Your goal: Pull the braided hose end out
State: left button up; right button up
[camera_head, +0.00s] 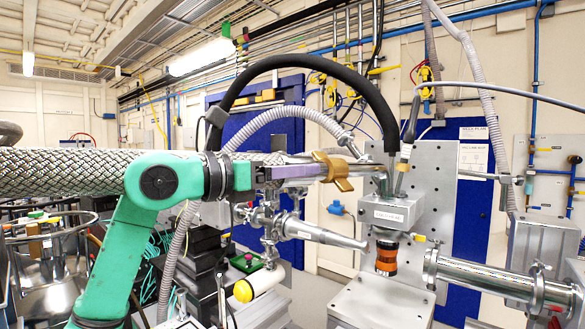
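The thick silver braided hose (60,172) comes in from the left and runs level behind my green arm. Its far end is hidden or hard to make out behind my wrist. A shiny metal tube (300,172) lies in line with it, carries a brass-coloured clamp-like piece (336,171), and reaches toward the metal block (392,211). My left gripper (268,174) is at the left part of this tube, overlapping it in the view. Its fingers are too small and crowded to tell whether they grip. My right gripper is not in view.
A black hose (310,66) arches over my wrist, and a grey corrugated hose (288,112) curves below it. A tapered metal nozzle (320,236) and a yellow-ended cylinder (243,290) sit beneath. A steel beam pipe (485,277) stands at right. The surroundings are crowded.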

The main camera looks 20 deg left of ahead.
pick_arm(q)
jog(key=shift+c, duration=1.2)
jog(key=shift+s+a+f, duration=0.1)
jog(key=shift+s+a, duration=0.1)
jog(key=shift+s, duration=0.05)
jog(key=v, duration=0.1)
jog(key=b+v, duration=0.1)
jog(key=v, duration=0.3)
jog(key=shift+s+r, duration=0.1)
jog(key=shift+r, duration=0.15)
jog(key=o, duration=1.1)
